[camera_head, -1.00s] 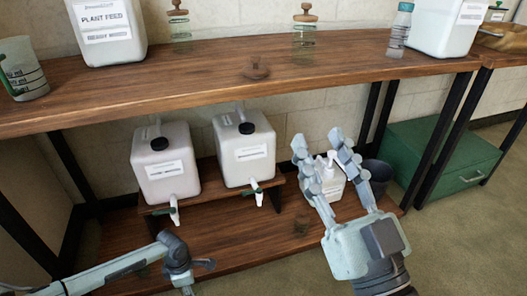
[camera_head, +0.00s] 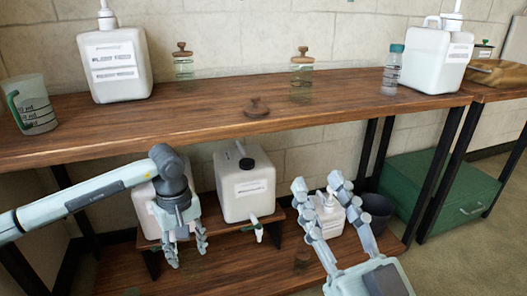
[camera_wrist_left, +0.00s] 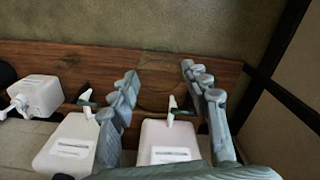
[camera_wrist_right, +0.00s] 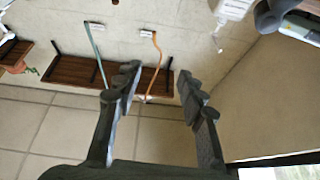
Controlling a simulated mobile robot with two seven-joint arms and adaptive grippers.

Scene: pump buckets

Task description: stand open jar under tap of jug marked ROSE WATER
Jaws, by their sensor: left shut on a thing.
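Two white jugs with taps stand on a riser on the lower shelf. The left jug (camera_head: 146,207) is partly hidden behind my left arm; its tap shows in the left wrist view (camera_wrist_left: 172,107). The right jug (camera_head: 245,185) has its tap (camera_head: 257,228) at the front. Their labels are too small to read. My left gripper (camera_head: 188,257) is low in front of the left jug, shut on what seems to be the clear open jar, barely visible between its spread fingers. I cannot tell whether it touches the shelf. My right gripper (camera_head: 317,182) is open and empty near a pump bottle (camera_head: 329,213).
The upper shelf (camera_head: 350,100) holds a plant-feed bottle (camera_head: 115,66), two glass jars with wooden tops (camera_head: 183,65) (camera_head: 302,75), a loose wooden lid (camera_head: 257,108), a measuring cup (camera_head: 32,104) and a small bottle (camera_head: 392,70). A dark bucket (camera_head: 376,210) stands right of the pump bottle.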

